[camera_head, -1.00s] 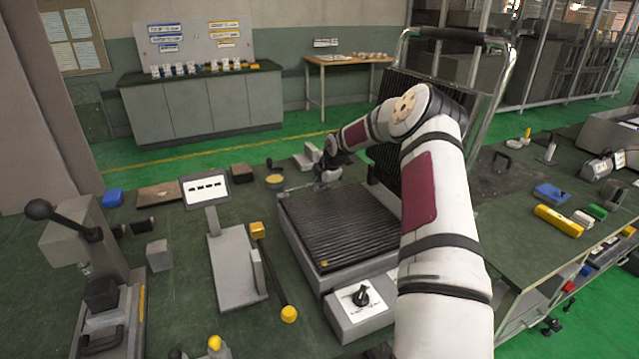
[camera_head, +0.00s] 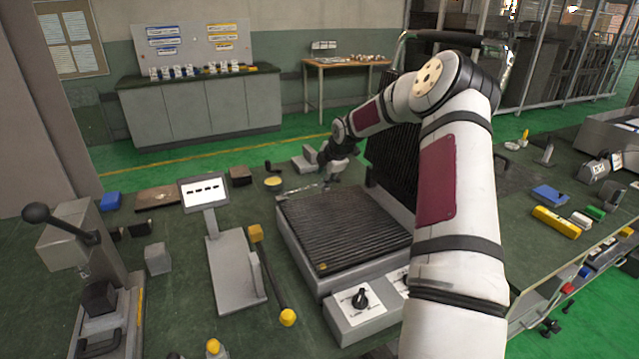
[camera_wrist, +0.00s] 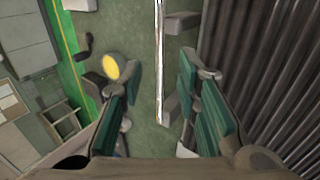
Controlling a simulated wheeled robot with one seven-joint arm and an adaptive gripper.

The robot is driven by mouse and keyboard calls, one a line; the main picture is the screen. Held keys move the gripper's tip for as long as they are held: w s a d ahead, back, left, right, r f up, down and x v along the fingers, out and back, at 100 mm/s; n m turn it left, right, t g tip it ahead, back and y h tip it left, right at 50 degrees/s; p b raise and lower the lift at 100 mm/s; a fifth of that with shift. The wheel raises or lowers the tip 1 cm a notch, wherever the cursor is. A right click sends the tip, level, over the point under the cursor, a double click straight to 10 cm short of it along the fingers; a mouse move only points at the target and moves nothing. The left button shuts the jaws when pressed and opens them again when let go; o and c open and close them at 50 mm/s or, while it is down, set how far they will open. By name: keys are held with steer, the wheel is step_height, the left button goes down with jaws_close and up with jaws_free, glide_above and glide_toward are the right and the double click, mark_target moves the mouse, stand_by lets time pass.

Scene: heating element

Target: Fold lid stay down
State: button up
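The heating unit's lower ribbed plate (camera_head: 340,228) lies flat on the bench. Its ribbed lid (camera_head: 392,160) stands raised at the back right, partly hidden by my arm. The lid also fills the right of the wrist view (camera_wrist: 262,60). A thin bright metal bar, seemingly the lid stay (camera_wrist: 159,45), runs upright in the wrist view, between the lines of my two fingers. My gripper (camera_wrist: 160,76) is open, with green pads on both sides of the bar and a visible gap to each. In the head view my gripper (camera_head: 334,168) is small and dark at the plate's far edge; the stay is hard to make out.
A control box with a black knob (camera_head: 360,299) is at the plate's front. A display stand (camera_head: 228,265) and a yellow-ended rod (camera_head: 270,275) lie to the left.

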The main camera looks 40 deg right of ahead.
steer(key=shift+v, duration=2.35)
